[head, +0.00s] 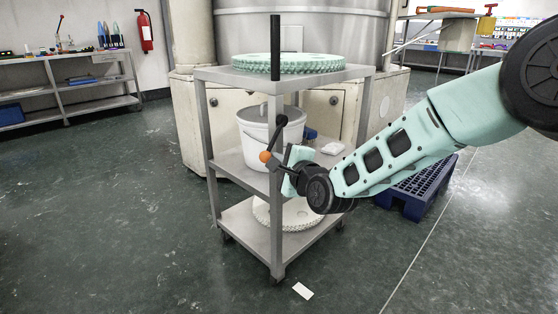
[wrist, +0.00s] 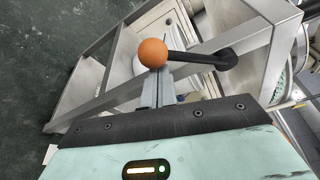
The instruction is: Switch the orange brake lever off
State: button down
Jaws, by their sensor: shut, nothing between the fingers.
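The brake lever is a black rod with an orange ball knob (head: 264,156), fixed to the near front post of a grey trolley (head: 275,215). In the head view the rod slants down and left from its black pivot to the ball. In the wrist view the orange ball (wrist: 153,52) is at upper centre, with the rod (wrist: 195,58) running right to a bend at the post. My gripper (head: 274,162) is shut and empty, its fingertips right beside the ball. In the wrist view the shut grey fingers (wrist: 152,92) end just below the ball; I cannot tell whether they touch it.
The trolley holds a green toothed disc (head: 290,63) on top, a white bucket (head: 262,140) on the middle shelf and a pale toothed disc (head: 290,214) below. A blue pallet (head: 420,185) lies behind my arm. A white card (head: 303,291) lies on the floor. Floor at left is clear.

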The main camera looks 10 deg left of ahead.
jog(key=shift+r, duration=0.1)
jog(key=shift+s+a+r+m+p, duration=0.1)
jog(key=shift+s+r+m+p, duration=0.05)
jog(key=shift+m+p, duration=0.2)
jog(key=shift+s+r, duration=0.1)
notch_tip(320, 180, up, 8)
jog(key=s+a+m+g+p, duration=0.1)
jog(key=m+g+p, duration=0.3)
jog(key=m+p, duration=0.5)
jog(key=shift+s+a+r+y+p, duration=0.25)
jog(key=shift+s+a+y+p, duration=0.05)
jog(key=shift+s+p, duration=0.45)
